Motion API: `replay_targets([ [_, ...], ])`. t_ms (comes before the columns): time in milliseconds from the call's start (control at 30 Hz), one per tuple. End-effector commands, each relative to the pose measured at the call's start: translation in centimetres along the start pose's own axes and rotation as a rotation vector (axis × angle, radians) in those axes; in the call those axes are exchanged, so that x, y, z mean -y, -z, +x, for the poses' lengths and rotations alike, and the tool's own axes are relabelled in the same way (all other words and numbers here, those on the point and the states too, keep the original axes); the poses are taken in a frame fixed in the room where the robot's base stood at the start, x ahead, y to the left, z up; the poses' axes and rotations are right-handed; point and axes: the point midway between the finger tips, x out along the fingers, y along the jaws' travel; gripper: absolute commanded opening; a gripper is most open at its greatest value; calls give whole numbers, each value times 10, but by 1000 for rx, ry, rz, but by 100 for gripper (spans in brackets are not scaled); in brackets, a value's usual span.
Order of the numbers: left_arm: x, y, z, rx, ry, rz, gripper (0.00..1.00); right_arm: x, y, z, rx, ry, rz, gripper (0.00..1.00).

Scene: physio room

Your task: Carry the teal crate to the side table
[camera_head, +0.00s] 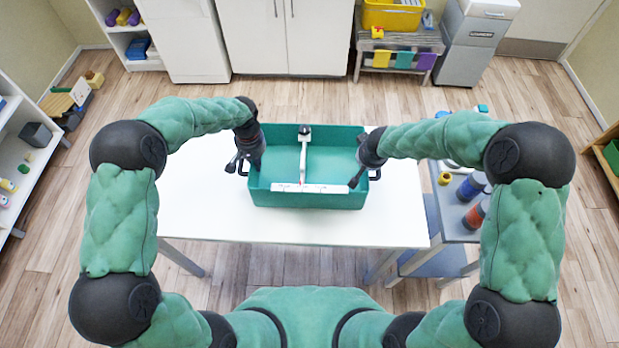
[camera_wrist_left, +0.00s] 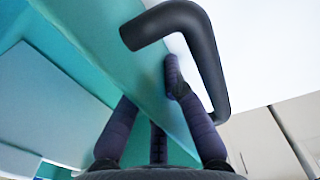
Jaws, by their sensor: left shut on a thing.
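The teal crate (camera_head: 335,196) is over the white table (camera_head: 205,215), upright; I cannot tell whether its base touches the top. It has dark handles at its left and right ends and a white T-shaped item (camera_head: 303,160) across it. My left gripper (camera_head: 246,168) is shut on the crate's left wall; in the left wrist view its fingers (camera_wrist_left: 155,100) straddle the teal wall (camera_wrist_left: 112,62) beside the dark handle (camera_wrist_left: 205,60). My right gripper (camera_head: 360,174) is at the crate's right end by the other handle; its jaws are partly hidden. The grey side table (camera_head: 455,228) stands to the right.
Bottles (camera_head: 472,186) and a yellow roll (camera_head: 444,178) stand on the side table, partly behind my right arm. A wooden bench (camera_head: 398,40) with a yellow bin (camera_head: 392,14) is at the back. The white table is clear left of the crate.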

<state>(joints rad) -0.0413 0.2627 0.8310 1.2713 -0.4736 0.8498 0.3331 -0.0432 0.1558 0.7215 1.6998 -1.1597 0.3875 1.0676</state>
Motion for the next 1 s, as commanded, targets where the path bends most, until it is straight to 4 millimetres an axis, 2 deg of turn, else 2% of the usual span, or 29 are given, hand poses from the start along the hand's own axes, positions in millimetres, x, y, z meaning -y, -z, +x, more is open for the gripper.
replay_targets([
  [33,0,0,1,0,0,0,18,0,0,1,0,1,0,18],
  [100,0,0,0,0,0,0,34,0,0,0,0,0,0,34],
  [433,0,0,-1,-1,0,0,34,0,0,0,0,0,0,34],
  [567,0,1,-10,-1,1,0,34,0,0,0,0,0,0,34],
  [1000,-1,1,-91,-3,-1,1,34,0,0,0,0,0,0,34],
])
